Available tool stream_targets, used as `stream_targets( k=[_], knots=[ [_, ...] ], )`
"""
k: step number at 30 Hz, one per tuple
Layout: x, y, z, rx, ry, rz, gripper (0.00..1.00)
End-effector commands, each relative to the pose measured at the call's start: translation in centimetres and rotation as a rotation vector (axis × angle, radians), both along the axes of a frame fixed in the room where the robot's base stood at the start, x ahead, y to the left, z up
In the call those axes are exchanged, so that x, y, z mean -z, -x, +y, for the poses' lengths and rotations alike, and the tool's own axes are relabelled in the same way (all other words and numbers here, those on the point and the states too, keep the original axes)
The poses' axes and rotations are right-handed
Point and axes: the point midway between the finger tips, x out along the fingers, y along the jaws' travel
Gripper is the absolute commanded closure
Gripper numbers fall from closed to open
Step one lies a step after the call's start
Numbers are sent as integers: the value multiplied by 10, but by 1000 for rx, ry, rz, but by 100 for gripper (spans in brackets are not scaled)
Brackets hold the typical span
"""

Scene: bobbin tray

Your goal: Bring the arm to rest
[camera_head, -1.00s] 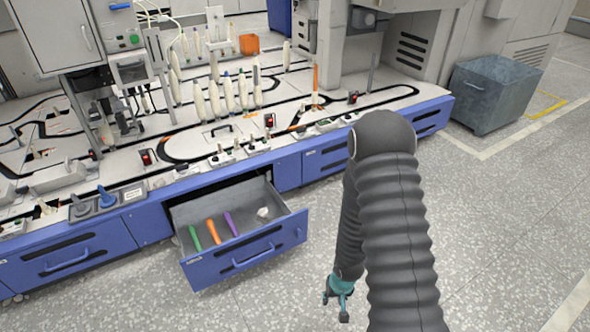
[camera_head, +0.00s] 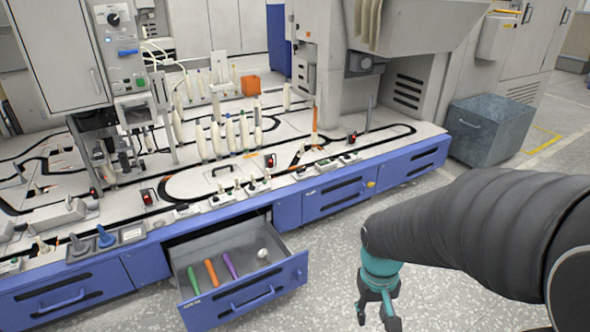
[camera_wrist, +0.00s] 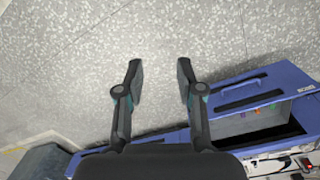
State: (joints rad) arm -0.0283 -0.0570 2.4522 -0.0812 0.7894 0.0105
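My gripper (camera_head: 377,312) hangs at the lower right in the head view, pointing down over the floor, to the right of the open drawer and apart from it. In the wrist view my gripper (camera_wrist: 158,75) has its two fingers spread wide, with only speckled floor between them. It is open and holds nothing. My dark arm reaches in from the right edge of the head view.
An open blue drawer (camera_head: 243,307) holds green, orange and purple bobbins and a whitish piece. The machine bench (camera_head: 330,200) runs behind it. A grey metal bin (camera_head: 490,130) stands at the right. Floor around my gripper is clear.

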Motion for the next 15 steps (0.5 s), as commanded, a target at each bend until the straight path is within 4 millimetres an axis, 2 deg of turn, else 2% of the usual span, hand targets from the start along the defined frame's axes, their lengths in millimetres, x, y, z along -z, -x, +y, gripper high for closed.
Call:
stream_targets(
  k=[1,3,15],
  knots=[
    [-16,6,1,6,-8,-24,63],
    [-33,14,2,14,-19,-50,63],
    [-126,45,7,55,-71,-331,63]
  ],
)
